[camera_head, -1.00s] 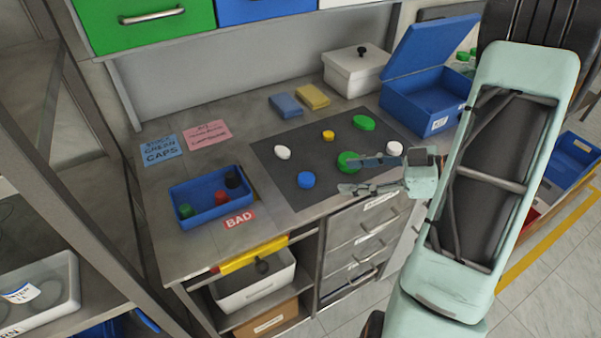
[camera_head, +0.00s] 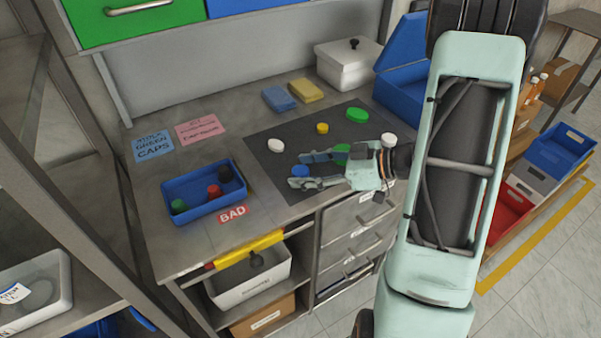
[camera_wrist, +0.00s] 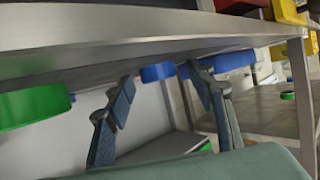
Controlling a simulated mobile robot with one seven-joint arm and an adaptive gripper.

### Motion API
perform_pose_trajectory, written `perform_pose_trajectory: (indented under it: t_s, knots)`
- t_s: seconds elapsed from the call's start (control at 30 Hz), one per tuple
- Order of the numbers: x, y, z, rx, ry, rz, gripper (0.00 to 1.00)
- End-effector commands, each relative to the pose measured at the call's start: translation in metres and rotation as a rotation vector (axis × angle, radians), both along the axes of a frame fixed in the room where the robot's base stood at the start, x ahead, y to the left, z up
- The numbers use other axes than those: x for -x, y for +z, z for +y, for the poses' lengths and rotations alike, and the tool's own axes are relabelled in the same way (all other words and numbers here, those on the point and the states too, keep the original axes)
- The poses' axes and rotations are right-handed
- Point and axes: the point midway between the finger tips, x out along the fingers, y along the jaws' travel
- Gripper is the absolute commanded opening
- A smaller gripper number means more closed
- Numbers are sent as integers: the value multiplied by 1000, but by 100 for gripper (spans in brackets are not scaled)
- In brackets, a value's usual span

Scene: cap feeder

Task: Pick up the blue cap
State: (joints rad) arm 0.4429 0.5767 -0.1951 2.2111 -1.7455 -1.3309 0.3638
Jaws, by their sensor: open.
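The blue cap (camera_head: 301,170) lies on the dark mat (camera_head: 262,158) on the workbench. My gripper (camera_head: 297,171) is open, low over the mat, its two fingertips on either side of the cap in the head view. In the wrist view, the blue cap (camera_wrist: 157,72) shows between and just beyond the open fingertips (camera_wrist: 159,75). I cannot tell whether a finger touches it. A green cap (camera_head: 342,152) is partly hidden behind my gripper, and a green cap (camera_wrist: 35,106) shows large at the left of the wrist view.
White caps (camera_head: 276,146) (camera_head: 389,139), a yellow cap (camera_head: 322,128) and another green cap (camera_head: 357,115) lie around. A blue tray (camera_head: 207,207) with a few caps stands left, by a "BAD" label (camera_head: 232,215). A white lidded box (camera_head: 347,68) and open blue box (camera_head: 402,78) stand behind.

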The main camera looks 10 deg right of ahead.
Motion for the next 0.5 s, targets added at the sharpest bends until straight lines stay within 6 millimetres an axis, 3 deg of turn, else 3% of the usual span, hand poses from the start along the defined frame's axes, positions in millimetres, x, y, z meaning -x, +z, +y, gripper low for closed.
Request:
perform_pose_trajectory:
  t_s: [0.13,0.4,0.5]
  knots:
    - [0,0,0,0,0,0,50]
    - [0,0,0,0,0,0,22]
    - [0,0,0,1,0,1,22]
